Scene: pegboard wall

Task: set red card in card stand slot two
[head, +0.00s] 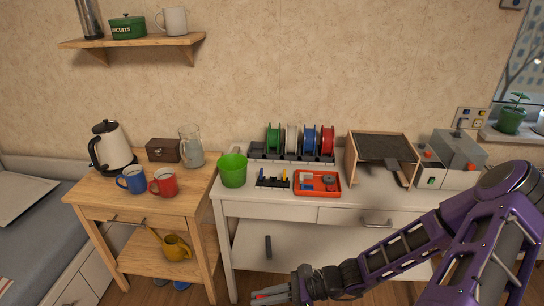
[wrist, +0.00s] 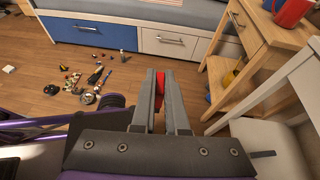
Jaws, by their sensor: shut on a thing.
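My gripper (head: 275,296) is low at the bottom of the head view, in front of the white bench. In the wrist view my gripper (wrist: 161,74) has its two grey fingers close together on the red card (wrist: 159,86). Only a narrow red strip of the card shows between the fingers; a bit of red card (head: 262,297) also shows at the gripper's tip in the head view. A small dark rack, seemingly the card stand (head: 272,183), stands on the bench top with blue and yellow pieces upright in it. Its slots are too small to tell apart.
A green cup (head: 233,171) stands left of the stand and a red tray (head: 317,189) right of it. Spools (head: 292,140) stand behind. A wooden cart (head: 145,206) with mugs is at the left. Small clutter (wrist: 85,82) lies on the floor.

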